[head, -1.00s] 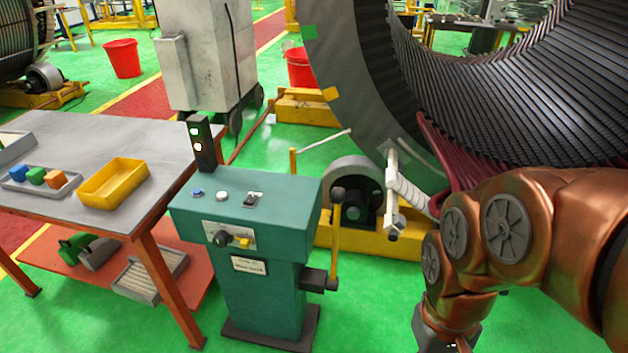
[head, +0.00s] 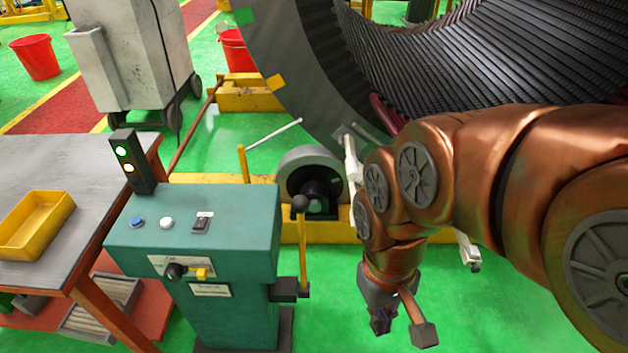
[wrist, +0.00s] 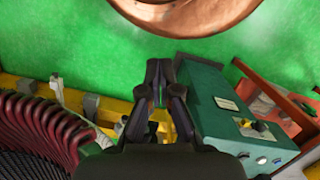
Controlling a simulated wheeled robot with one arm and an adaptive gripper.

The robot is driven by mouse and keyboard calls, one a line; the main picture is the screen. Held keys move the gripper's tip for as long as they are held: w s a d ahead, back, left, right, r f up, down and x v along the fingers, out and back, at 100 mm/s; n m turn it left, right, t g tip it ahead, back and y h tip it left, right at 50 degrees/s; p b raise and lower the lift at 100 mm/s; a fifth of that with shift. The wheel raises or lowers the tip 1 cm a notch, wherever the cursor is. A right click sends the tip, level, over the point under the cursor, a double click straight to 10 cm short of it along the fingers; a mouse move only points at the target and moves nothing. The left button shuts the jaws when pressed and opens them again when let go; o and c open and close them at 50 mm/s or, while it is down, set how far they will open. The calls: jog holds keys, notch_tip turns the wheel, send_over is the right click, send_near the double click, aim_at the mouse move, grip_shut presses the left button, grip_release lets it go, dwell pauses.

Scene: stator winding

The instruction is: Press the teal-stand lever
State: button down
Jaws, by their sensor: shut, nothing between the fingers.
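The teal stand (head: 195,235) is at the lower left of the head view. Its lever (head: 302,250) is a yellow rod with a black knob (head: 300,203), standing upright on a dark bracket (head: 289,290) at the stand's right side. My gripper (head: 381,322) points down, right of the lever and apart from it in the picture. In the wrist view my gripper (wrist: 158,68) is shut and empty, with the teal stand (wrist: 215,105) just to its right. The lever cannot be made out clearly there.
The stand's top carries a signal light (head: 131,162), buttons and a switch. A table (head: 70,165) with a yellow tray (head: 36,222) is on the left. The large stator (head: 320,75) and its yellow base (head: 335,222) stand behind. Green floor is clear below my gripper.

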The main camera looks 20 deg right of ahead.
jog(key=w+a+r+n+g+y+b, duration=0.2)
jog(key=w+a+y+b, duration=0.3)
jog(key=w+a, duration=0.6)
jog(key=w+y+b, duration=0.2)
jog(key=w+y, duration=0.5)
jog(key=w, duration=0.7)
jog(key=w+d+f+m+t+y+b, duration=0.1)
jog(key=w+d+f+t+y+b, duration=0.2)
jog(key=w+d, duration=0.7)
jog(key=w+d+f+m+t+y, duration=0.1)
jog(key=w+d+f+t, duration=0.1)
jog(key=d+f, duration=0.3)
jog(key=w+d+f+t+y+b, duration=0.1)
jog(key=w+d+f+t, duration=0.2)
jog(key=d, duration=0.6)
notch_tip(320, 180, down, 2)
jog(key=w, duration=0.2)
jog(key=shift+w+d+m, duration=0.25)
jog(key=shift+w+m, duration=0.05)
jog(key=shift+m, duration=0.1)
